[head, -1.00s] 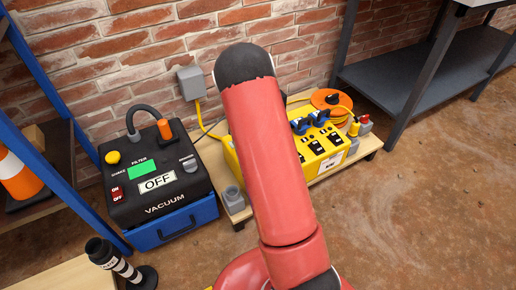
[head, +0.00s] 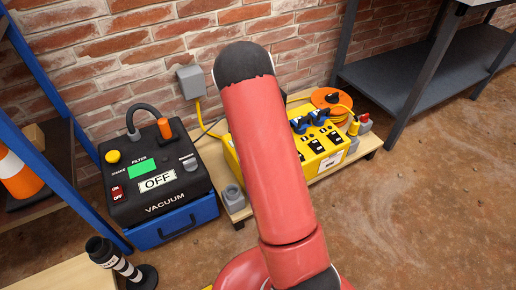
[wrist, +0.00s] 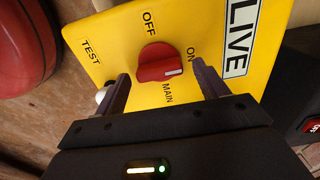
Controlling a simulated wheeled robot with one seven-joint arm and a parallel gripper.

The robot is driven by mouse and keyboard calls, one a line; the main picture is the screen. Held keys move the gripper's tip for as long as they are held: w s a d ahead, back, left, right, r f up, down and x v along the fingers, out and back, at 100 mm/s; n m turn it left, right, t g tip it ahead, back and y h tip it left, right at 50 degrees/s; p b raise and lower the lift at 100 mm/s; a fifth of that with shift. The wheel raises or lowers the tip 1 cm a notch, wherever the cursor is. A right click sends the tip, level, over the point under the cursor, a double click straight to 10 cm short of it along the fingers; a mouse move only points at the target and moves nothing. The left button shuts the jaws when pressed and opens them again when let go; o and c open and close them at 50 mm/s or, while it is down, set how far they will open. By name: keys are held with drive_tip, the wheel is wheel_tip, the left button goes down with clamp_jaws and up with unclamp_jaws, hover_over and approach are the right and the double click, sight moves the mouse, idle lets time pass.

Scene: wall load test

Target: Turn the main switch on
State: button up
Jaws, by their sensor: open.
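The main switch is a red rotary knob (wrist: 158,62) on a yellow panel (wrist: 112,40) in the wrist view. Its white mark is at the right end of the grip bar, on the side of the ON label; OFF is printed above the knob. A white LIVE sign (wrist: 238,35) is to the right. My gripper (wrist: 161,76) is open, with one finger on each side of the knob and visible gaps between. In the head view the yellow power box (head: 327,160) is partly behind my red arm; the knob and my gripper are hidden there.
A black and blue vacuum (head: 160,185) showing OFF stands left of the power box. An orange cable reel (head: 330,99) is behind right. A grey shelf (head: 420,80) is at the right, a blue rack (head: 45,85) at the left. The right floor is clear.

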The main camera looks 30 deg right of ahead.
wheel_tip(320, 180, up, 8)
drive_tip(key=shift+f+p, duration=0.15)
drive_tip(key=shift+p, duration=0.35)
drive_tip(key=s+a+r+n+t+p, duration=0.1)
drive_tip(key=s+a+r+n, duration=0.2)
drive_tip(key=r, duration=0.4)
drive_tip(key=s+a+r+n+t+y+p, duration=0.1)
drive_tip(key=s+a+r+n, duration=0.1)
drive_tip(key=s+a+r, duration=0.3)
drive_tip(key=s+a+r+n+t, duration=0.1)
drive_tip(key=s+a+r+n, duration=0.15)
drive_tip(key=r, duration=0.55)
drive_tip(key=s+a+r+n+t, duration=0.1)
drive_tip(key=s+a+r+n, duration=0.1)
drive_tip(key=s, duration=0.3)
drive_tip(key=s+a+r+n+p, duration=0.1)
drive_tip(key=s+r+n, duration=0.2)
drive_tip(key=s+n, duration=0.2)
drive_tip(key=s+a+r+n+t+h+p, duration=0.1)
drive_tip(key=s+a+r+n, duration=0.1)
drive_tip(key=s, duration=0.4)
drive_tip(key=shift+s+a+r+n+t, duration=0.15)
drive_tip(key=shift+a+r+n+t, duration=0.15)
drive_tip(key=shift+r+n, duration=0.3)
